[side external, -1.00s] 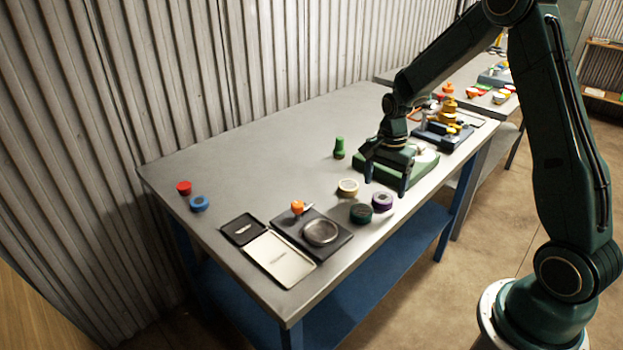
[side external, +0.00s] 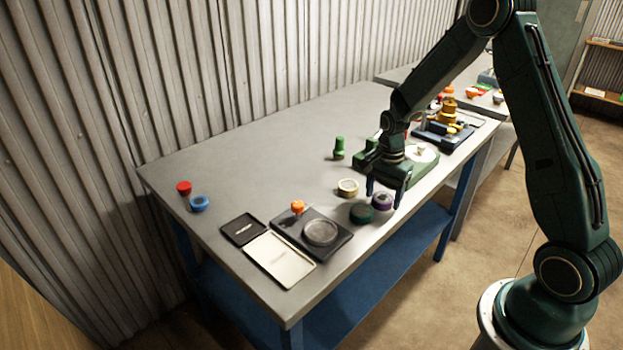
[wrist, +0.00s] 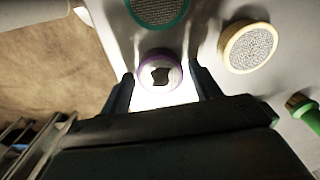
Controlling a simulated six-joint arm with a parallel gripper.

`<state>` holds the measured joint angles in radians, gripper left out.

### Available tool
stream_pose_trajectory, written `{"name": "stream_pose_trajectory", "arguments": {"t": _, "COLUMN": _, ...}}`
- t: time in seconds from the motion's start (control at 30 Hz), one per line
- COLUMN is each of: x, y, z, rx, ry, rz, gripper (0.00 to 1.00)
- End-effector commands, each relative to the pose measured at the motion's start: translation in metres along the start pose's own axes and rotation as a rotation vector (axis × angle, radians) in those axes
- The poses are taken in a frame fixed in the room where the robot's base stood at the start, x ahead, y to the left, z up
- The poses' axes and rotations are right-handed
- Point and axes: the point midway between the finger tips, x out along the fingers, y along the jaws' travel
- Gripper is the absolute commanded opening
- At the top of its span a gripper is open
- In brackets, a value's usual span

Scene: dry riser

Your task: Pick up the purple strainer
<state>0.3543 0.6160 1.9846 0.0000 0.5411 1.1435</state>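The purple strainer (side external: 383,201) stands near the front edge of the grey table. In the wrist view it is a round purple-rimmed piece (wrist: 160,72) with a pale face and a dark patch in the middle. My gripper (side external: 384,198) is above the strainer, fingers pointing down. In the wrist view the two fingers (wrist: 160,88) are apart, one on each side of the strainer, with a gap to its rim. The gripper is open and empty. One finger partly hides the strainer in the side view.
A green-rimmed strainer (side external: 361,213) is close beside it, and a cream-rimmed strainer (side external: 348,187) is behind. A dark plate with a round dish (side external: 321,232) lies to the left. The back left of the table is mostly clear.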

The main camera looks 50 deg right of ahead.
Motion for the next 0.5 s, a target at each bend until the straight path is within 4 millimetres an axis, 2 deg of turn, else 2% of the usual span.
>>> {"name": "stream_pose_trajectory", "arguments": {"t": 0.03, "x": -0.0001, "y": -0.0001, "z": 0.0000, "rx": 0.000, "ry": 0.000, "rz": 0.000, "gripper": 0.52}}
{"name": "stream_pose_trajectory", "arguments": {"t": 0.17, "x": -0.0002, "y": -0.0001, "z": 0.0000, "rx": 0.000, "ry": 0.000, "rz": 0.000, "gripper": 0.27}}
{"name": "stream_pose_trajectory", "arguments": {"t": 0.5, "x": -0.0016, "y": -0.0003, "z": -0.0001, "rx": 0.000, "ry": 0.000, "rz": -0.001, "gripper": 0.26}}
